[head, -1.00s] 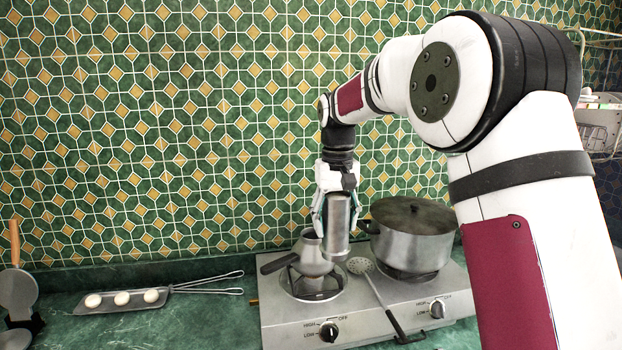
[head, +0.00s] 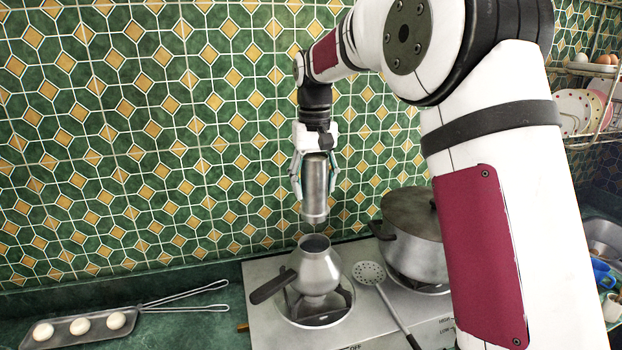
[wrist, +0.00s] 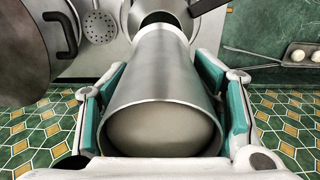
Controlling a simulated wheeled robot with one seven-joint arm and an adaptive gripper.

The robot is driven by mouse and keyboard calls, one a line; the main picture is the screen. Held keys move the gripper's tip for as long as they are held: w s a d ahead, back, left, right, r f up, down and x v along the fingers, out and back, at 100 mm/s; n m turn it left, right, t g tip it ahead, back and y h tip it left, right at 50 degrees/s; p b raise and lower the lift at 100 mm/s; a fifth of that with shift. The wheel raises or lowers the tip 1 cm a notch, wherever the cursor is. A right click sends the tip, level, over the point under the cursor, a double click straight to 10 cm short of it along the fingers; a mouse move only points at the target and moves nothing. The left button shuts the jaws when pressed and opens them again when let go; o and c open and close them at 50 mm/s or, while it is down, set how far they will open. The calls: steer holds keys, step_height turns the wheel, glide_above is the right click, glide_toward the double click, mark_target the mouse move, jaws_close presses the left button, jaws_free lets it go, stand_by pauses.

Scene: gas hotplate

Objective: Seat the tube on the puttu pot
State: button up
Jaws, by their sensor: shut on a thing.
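The tube (head: 315,187) is a silvery metal cylinder, held upright by my gripper (head: 314,178). The gripper's fingers are shut around its sides. The puttu pot (head: 316,270) is a rounded metal pot with a narrow open neck and a dark side handle, standing on the left burner. In the head view the tube's lower end is above the pot's mouth with a gap between them. In the wrist view the tube (wrist: 163,75) lies between the teal finger pads, and its near end shows a pale, rounded surface inside. The pot is mostly hidden behind the tube there.
A large lidded pot (head: 415,237) stands on the right burner of the hotplate (head: 262,290). A skimmer (head: 372,275) lies between the burners. A tray (head: 45,335) with white round pieces and tongs (head: 185,297) lie on the green counter at left. The tiled wall is close behind.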

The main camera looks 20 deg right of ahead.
mark_target(315, 170)
stand_by(0.3)
steer(key=shift+f, duration=2.85)
steer(key=shift+f, duration=1.6)
steer(key=o, duration=1.4)
steer(key=shift+c, duration=0.2)
steer(key=shift+r, duration=0.1)
step_height(315, 170, up, 11)
steer(key=shift+f, duration=0.1)
steer(key=shift+r, duration=0.5)
